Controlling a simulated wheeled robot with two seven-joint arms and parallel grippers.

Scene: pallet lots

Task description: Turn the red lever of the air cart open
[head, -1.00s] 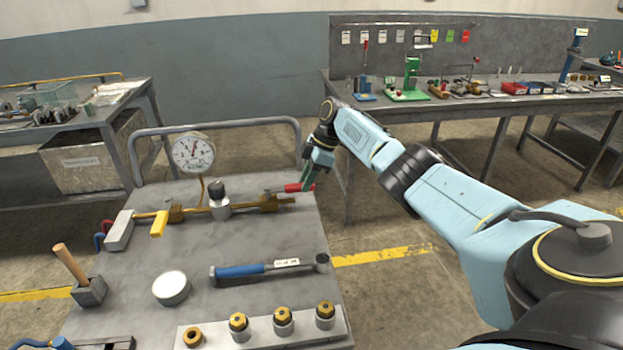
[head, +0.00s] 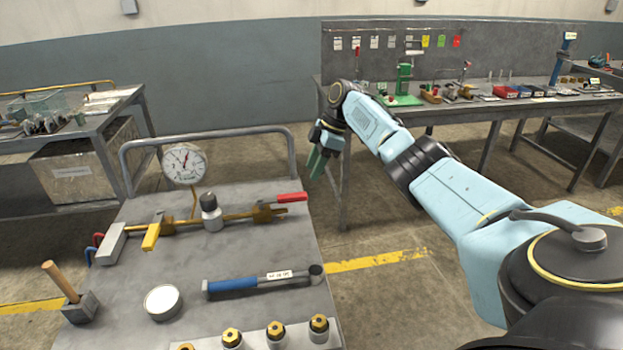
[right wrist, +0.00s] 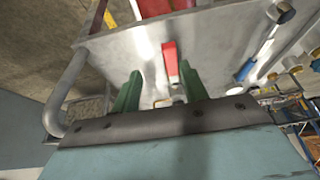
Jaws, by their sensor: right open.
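The air cart (head: 240,260) is a grey metal table with a pipe line on its top. The red lever (head: 291,198) sits at the right end of this line, by the cart's right edge, and points right, roughly along the brass pipe. It also shows in the right wrist view (right wrist: 170,60), close to the fingers. My right gripper (head: 318,163) is open and empty, above and to the right of the lever, apart from it in the head view. Its green fingers also show in the right wrist view (right wrist: 160,75). My left gripper is not in view.
A round pressure gauge (head: 184,162) and a yellow handle (head: 152,235) stand on the same line. A grey rail (head: 210,136) bounds the cart's back.

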